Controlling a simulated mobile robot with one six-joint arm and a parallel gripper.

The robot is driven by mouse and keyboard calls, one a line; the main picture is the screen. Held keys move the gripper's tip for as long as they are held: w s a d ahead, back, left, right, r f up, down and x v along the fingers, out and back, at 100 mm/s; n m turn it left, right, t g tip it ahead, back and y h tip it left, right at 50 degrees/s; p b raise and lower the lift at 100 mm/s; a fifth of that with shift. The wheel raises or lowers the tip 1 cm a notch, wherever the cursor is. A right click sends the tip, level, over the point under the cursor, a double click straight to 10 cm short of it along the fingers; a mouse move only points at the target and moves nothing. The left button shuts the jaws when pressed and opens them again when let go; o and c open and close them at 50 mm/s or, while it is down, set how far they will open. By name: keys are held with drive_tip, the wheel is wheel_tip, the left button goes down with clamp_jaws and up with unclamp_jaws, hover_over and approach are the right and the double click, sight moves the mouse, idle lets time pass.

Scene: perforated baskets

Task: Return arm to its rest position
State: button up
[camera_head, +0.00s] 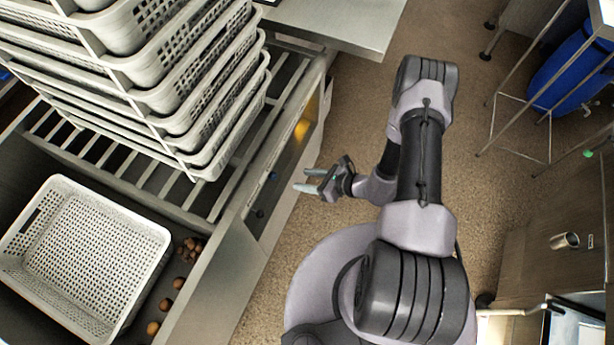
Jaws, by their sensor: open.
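My gripper (306,180) is open and empty. It hangs over the brown floor, in the middle of the view, with its fingers pointing left toward the front of the metal unit. My arm (420,170) is folded above my round base, with its elbow toward the top of the view. The gripper is apart from the baskets and appears to touch nothing.
A stack of grey perforated baskets (190,100) stands on a slatted metal rack (110,150). A white perforated basket (135,236) lies in a metal basin beside several brown round items (178,283). A blue bin (570,68) stands at upper right. Floor (490,195) right of the arm is clear.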

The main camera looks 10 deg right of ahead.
drive_tip(key=shift+d, duration=0.1)
idle(0.3)
drive_tip(key=w+a+r+n+g+y+b, duration=0.1)
drive_tip(key=a+r+n+g+b, duration=0.15)
drive_tip(key=r+n, duration=0.65)
drive_tip(key=a+r+n+g+b, duration=0.1)
drive_tip(key=a+r+n+g, duration=0.2)
drive_tip(key=r, duration=1.3)
drive_tip(key=s+d+r+n+t+h+b, duration=0.2)
drive_tip(key=s+d+r+n+t+h, duration=0.2)
drive_tip(key=s+r+n+h, duration=0.4)
drive_tip(key=s+r+n, duration=0.3)
drive_tip(key=s+r, duration=0.4)
drive_tip(key=s, duration=0.1)
drive_tip(key=shift+d+r+b, duration=0.25)
drive_tip(key=shift+b, duration=0.15)
drive_tip(key=shift+a+n, duration=0.1)
drive_tip(key=shift+n, duration=0.2)
